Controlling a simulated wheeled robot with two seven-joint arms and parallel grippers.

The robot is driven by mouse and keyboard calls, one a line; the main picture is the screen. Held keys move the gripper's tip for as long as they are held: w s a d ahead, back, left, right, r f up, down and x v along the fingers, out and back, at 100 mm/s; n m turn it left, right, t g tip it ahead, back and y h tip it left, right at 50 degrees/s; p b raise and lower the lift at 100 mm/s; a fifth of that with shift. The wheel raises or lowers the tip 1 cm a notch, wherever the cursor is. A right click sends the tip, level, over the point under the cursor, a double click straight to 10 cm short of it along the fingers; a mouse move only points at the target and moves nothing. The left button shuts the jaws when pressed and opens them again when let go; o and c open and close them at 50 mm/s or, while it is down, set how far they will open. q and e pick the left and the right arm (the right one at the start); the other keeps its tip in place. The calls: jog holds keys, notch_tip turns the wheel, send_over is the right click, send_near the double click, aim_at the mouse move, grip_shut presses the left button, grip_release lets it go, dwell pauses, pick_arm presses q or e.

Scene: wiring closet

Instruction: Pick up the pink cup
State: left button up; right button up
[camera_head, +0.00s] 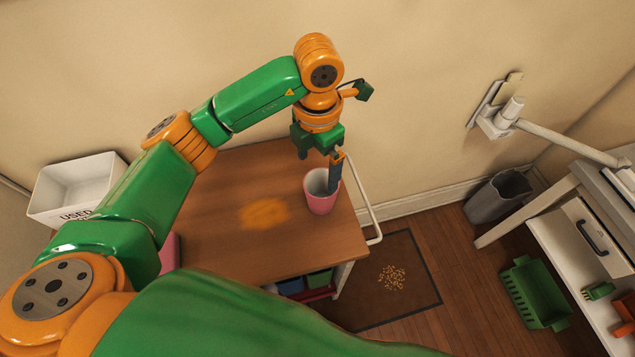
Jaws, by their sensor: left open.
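The pink cup (320,204) stands upright near the right end of the wooden cart top (290,235). Its mouth faces up and shows a pale inside. My left gripper (321,166) is open and points down just above the cup. One dark finger overlaps the right side of the cup's mouth; I cannot tell whether it is inside the rim or outside it. The other finger is short in this view, above and left of the cup. My right gripper is not in view.
A white bin (75,185) marked "USED" is at the left. A metal rail (368,205) runs along the cart's right end. A pink object (170,254) is partly hidden by my arm. A green basket (535,290) and grey bin (497,199) stand on the floor at right.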

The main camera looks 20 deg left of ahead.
aim_at(321, 184)
pick_arm(q)
jog(key=f+p, duration=0.1)
jog(key=f, duration=0.1)
jog(key=d+f+p, duration=0.1)
jog(key=f, duration=0.2)
jog(key=shift+s+f, duration=0.2)
jog(key=shift+f, duration=0.15)
jog(key=shift+w+f, duration=0.1)
jog(key=shift+f, duration=0.2)
jog(key=c, duration=1.1)
jog(key=shift+r, duration=0.1)
